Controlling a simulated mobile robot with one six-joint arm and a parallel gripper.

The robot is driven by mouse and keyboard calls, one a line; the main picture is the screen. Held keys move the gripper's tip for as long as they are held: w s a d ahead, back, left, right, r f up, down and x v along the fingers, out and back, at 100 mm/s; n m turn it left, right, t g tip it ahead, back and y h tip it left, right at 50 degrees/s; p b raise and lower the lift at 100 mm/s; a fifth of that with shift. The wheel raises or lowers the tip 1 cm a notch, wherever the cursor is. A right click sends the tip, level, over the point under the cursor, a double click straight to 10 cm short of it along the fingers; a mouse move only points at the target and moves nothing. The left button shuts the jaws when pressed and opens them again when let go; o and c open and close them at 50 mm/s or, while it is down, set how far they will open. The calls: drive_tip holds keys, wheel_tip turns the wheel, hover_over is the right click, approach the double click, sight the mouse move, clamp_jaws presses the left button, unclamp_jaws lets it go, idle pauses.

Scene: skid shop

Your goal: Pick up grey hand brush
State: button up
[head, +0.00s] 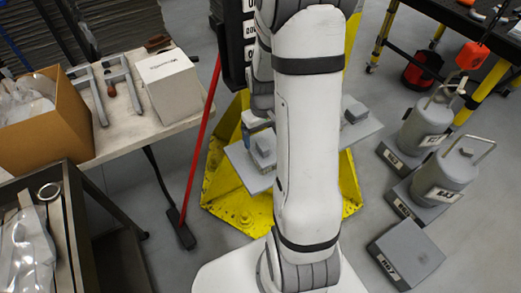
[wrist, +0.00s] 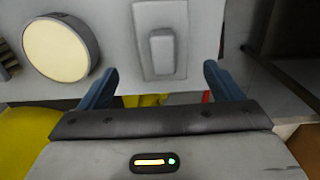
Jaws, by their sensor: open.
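A grey piece with a raised rounded block (wrist: 162,52) lies between and beyond my fingers in the wrist view; it may be the grey hand brush, but I cannot tell for sure. In the head view, a similar small grey block (head: 263,147) sits on a grey plate at the yellow stand, left of my arm, and another (head: 355,110) sits to the right. My gripper (wrist: 161,86) is open with two blue fingers wide apart and nothing between them.
A yellow stand (head: 222,190) is behind my arm. A table at left holds a cardboard box (head: 45,128), a white box (head: 168,85) and grey tools. A red-handled broom (head: 200,145) leans beside it. Grey canisters (head: 425,125) and a block (head: 405,253) stand at right. A round cream disc (wrist: 62,48) is at left.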

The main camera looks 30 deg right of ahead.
sight(262, 144)
drive_tip(key=shift+s+f, duration=0.1)
drive_tip(key=shift+f, duration=0.8)
drive_tip(key=f, duration=0.1)
drive_tip(key=f+p, duration=0.1)
drive_tip(key=f, duration=0.1)
drive_tip(key=shift+s+a+f+p, duration=0.2)
drive_tip(key=shift+a+f+p, duration=0.05)
drive_tip(key=shift+f+p, duration=0.1)
drive_tip(key=shift+f, duration=0.75)
drive_tip(key=shift+c, duration=0.6)
drive_tip(key=c, duration=1.1)
drive_tip(key=shift+r, duration=0.2)
wheel_tip(262, 144, up, 10)
drive_tip(key=shift+f+b, duration=0.15)
drive_tip(key=shift+b, duration=0.6)
